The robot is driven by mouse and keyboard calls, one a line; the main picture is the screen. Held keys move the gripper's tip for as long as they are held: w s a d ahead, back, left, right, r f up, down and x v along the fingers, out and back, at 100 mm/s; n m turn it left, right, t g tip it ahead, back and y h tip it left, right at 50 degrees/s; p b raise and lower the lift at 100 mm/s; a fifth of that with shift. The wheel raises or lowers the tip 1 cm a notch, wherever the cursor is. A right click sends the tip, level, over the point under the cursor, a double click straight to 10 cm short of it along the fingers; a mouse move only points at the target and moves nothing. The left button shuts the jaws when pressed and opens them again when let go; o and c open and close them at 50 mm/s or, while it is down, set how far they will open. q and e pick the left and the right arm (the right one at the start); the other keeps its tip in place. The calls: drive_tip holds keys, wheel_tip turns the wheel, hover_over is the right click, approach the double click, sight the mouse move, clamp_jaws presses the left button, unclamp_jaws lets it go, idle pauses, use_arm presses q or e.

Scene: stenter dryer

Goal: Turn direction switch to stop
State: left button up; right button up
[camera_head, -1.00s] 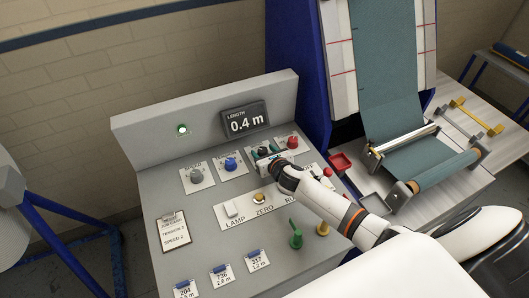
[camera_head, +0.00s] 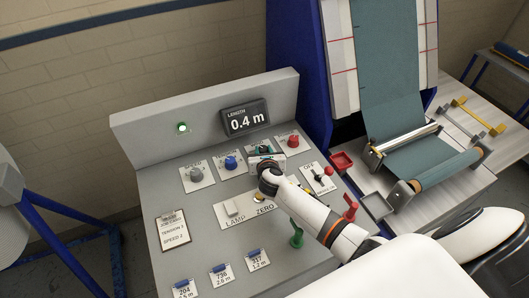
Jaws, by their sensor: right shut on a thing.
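The control panel (camera_head: 205,262) has a row of knobs on small white plates. The one between the blue and red knobs is a dark green switch (camera_head: 263,149), partly covered by my right gripper (camera_head: 263,157). My right gripper reaches in from the lower right and is shut on this green switch. Its fingers and the switch's label are mostly hidden, so I cannot read which way the switch points. My left gripper is not in view.
A grey knob (camera_head: 196,173), a blue knob (camera_head: 231,162) and a red knob (camera_head: 293,141) flank the switch closely. The display (camera_head: 245,120) reads 0.4 m.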

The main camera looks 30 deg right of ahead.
drive_tip(key=m+g+h, duration=0.2)
drive_tip(key=m+h, duration=0.1)
drive_tip(key=m+g+h+b, duration=0.1)
drive_tip(key=m+h, duration=0.1)
drive_tip(key=shift+w+a, duration=0.2)
drive_tip(key=shift+a, duration=0.05)
drive_tip(key=shift+g, duration=0.3)
drive_tip(key=o, duration=1)
drive_tip(key=v, duration=1.2)
drive_tip(key=shift+a+f, duration=0.1)
